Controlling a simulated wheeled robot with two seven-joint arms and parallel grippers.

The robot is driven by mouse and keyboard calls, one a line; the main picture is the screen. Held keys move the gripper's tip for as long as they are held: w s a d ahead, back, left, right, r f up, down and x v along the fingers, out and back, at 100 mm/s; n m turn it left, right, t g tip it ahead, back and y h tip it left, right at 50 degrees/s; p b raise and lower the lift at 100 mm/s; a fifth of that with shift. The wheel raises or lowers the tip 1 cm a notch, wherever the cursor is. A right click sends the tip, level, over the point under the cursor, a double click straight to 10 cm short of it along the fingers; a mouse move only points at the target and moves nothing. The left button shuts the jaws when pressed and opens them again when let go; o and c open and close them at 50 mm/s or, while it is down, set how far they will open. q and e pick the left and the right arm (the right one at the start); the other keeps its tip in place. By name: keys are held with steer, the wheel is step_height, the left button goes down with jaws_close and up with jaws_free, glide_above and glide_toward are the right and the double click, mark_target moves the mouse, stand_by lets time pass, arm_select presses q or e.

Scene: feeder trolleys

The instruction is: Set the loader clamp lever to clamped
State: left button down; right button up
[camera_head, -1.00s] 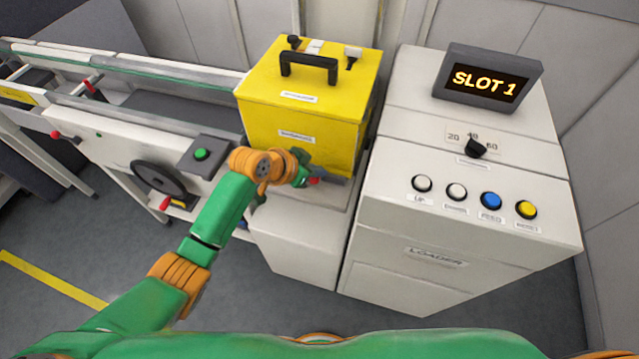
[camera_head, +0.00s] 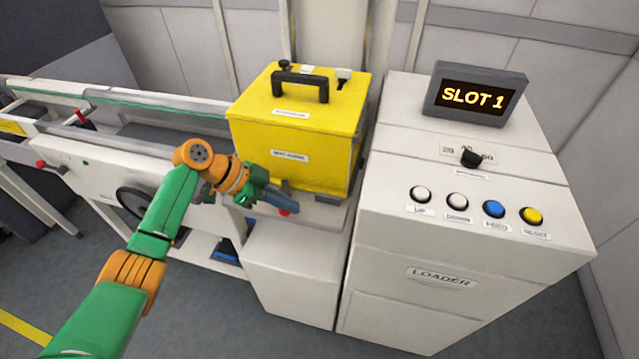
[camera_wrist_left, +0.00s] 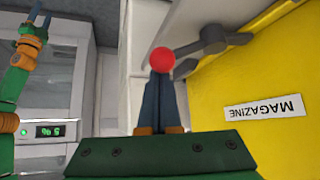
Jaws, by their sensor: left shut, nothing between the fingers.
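The loader clamp lever is a dark grey bar with a red ball knob, at the foot of the yellow magazine. In the head view its knob (camera_head: 284,212) shows by the blue fingertips. In the left wrist view the grey lever (camera_wrist_left: 212,40) and red knob (camera_wrist_left: 161,60) are clear. My left gripper (camera_head: 288,204) is shut and empty, its tips right at the knob; in the left wrist view its fingers (camera_wrist_left: 160,90) point at the knob, and I cannot tell whether they touch. My right gripper (camera_wrist_left: 35,30) shows only in the left wrist view, fingers apart.
The yellow magazine (camera_head: 290,140) stands on a white base (camera_head: 290,270). To its right is the loader cabinet (camera_head: 440,245) with buttons, a dial and a "SLOT 1" display (camera_head: 476,96). A conveyor (camera_head: 90,160) runs left. Grey floor is clear in front.

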arm_select(q)
steer(key=shift+s+a, duration=0.15)
steer(key=shift+a, duration=1)
